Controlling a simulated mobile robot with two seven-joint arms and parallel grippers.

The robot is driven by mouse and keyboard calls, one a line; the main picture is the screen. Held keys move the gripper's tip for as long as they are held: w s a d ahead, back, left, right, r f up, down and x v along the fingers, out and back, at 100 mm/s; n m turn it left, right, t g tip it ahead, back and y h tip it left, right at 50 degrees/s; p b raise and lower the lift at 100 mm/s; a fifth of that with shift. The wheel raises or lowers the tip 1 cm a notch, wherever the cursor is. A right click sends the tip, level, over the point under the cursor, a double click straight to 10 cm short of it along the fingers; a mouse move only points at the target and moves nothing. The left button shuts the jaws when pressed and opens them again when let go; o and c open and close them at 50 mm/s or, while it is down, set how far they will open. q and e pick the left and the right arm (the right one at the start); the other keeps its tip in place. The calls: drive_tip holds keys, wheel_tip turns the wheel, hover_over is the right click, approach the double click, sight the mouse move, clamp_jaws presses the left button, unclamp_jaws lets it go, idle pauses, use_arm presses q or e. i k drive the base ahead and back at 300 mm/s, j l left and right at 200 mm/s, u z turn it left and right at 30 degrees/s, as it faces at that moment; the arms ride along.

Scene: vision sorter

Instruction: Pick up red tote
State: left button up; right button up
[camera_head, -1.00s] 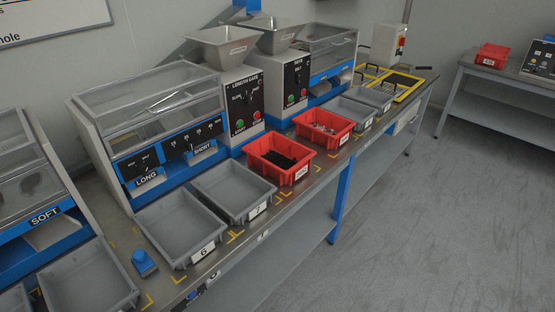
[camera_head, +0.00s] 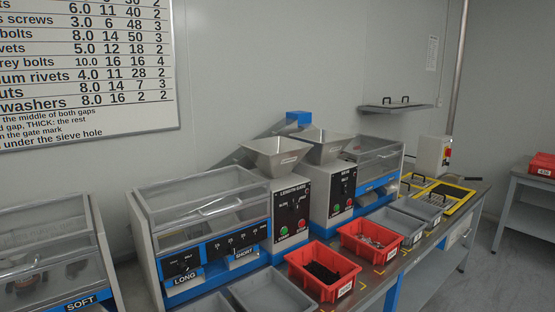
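Two red totes stand side by side on the workbench in front of the sorting machines. The nearer red tote (camera_head: 338,290) holds a pile of dark parts. The farther red tote (camera_head: 371,256) holds shiny metal parts. Another red tote (camera_head: 543,165) sits on a separate table at the right edge. Neither of my grippers is in the picture.
Grey trays (camera_head: 272,290) stand left of the red totes, and more grey trays (camera_head: 398,223) stand to their right. Machines with hoppers (camera_head: 277,153) line the back of the bench. A yellow-framed panel (camera_head: 440,196) lies at the far end. Floor is open at right.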

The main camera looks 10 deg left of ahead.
sight(327, 273)
drive_tip(key=l+u, duration=0.1)
drive_tip(key=u, duration=0.3)
drive_tip(key=i+l+u, duration=0.1)
drive_tip(key=u, duration=0.3)
drive_tip(key=l+u, duration=0.1)
drive_tip(key=u, duration=0.3)
drive_tip(key=l+u, duration=0.1)
drive_tip(key=u, duration=0.3)
drive_tip(key=l+u, duration=0.35)
drive_tip(key=k+l+u, duration=0.1)
drive_tip(key=l+u, duration=0.25)
drive_tip(key=l, duration=0.15)
drive_tip(key=k+l+u, duration=0.1)
drive_tip(key=l, duration=0.2)
drive_tip(key=k+l+u, duration=0.1)
drive_tip(key=l, duration=0.2)
drive_tip(key=k+l+u, duration=0.1)
drive_tip(key=k+l, duration=0.05)
drive_tip(key=l, duration=0.1)
